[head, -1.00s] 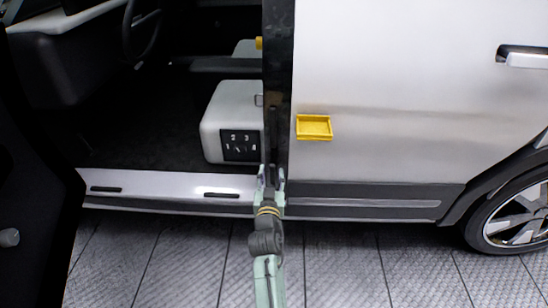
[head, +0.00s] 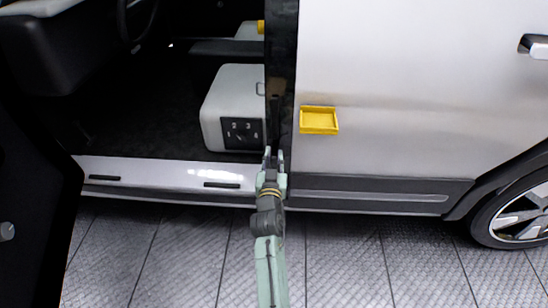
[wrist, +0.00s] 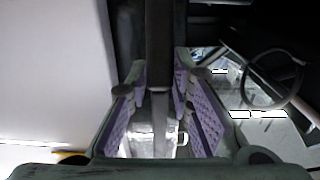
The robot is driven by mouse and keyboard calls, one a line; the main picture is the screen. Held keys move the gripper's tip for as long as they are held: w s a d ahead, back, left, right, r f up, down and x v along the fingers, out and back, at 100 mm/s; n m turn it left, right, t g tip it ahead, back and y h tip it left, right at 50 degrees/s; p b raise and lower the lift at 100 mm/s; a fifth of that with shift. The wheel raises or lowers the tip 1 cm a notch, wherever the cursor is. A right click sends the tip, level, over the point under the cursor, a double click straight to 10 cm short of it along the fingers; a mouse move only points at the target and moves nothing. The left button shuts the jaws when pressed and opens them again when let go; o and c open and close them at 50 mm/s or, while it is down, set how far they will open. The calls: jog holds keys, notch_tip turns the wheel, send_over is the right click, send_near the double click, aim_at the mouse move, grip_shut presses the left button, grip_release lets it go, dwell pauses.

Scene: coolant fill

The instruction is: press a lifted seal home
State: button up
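A dark strip, which looks like the door seal (head: 282,70), runs down the edge of the van's door opening beside the white side panel. In the wrist view, a dark upright strip (wrist: 160,45) runs down between my fingers. I cannot tell which part of the seal is lifted. My gripper (head: 273,155) is at the strip's lower end, just above the sill. It also shows in the wrist view (wrist: 160,90), where its purple-padded fingers stand apart on either side of the strip. Whether either pad touches it is unclear.
A yellow tray (head: 319,121) is on the side panel, right of the strip. A grey box with a numbered panel (head: 241,133) stands inside, left of the strip. The pale sill (head: 150,172) runs below. A steering wheel (wrist: 272,80) shows in the wrist view.

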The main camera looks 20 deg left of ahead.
grip_shut()
dwell(0.4)
jog(key=r+p, duration=0.1)
jog(key=p, duration=0.1)
jog(key=shift+w+g+p, duration=0.3)
jog(key=shift+w, duration=0.1)
jog(key=shift+w+a+r+p, duration=0.1)
jog(key=shift+w+p, duration=0.1)
jog(key=shift+p, duration=0.4)
jog(key=shift+w+a+f+g+p, duration=0.1)
jog(key=shift+w+f+g+p, duration=0.15)
jog(key=shift+g+p, duration=0.2)
jog(key=o, duration=0.5)
grip_release()
jog(key=shift+f, duration=0.1)
jog(key=shift+s, duration=0.15)
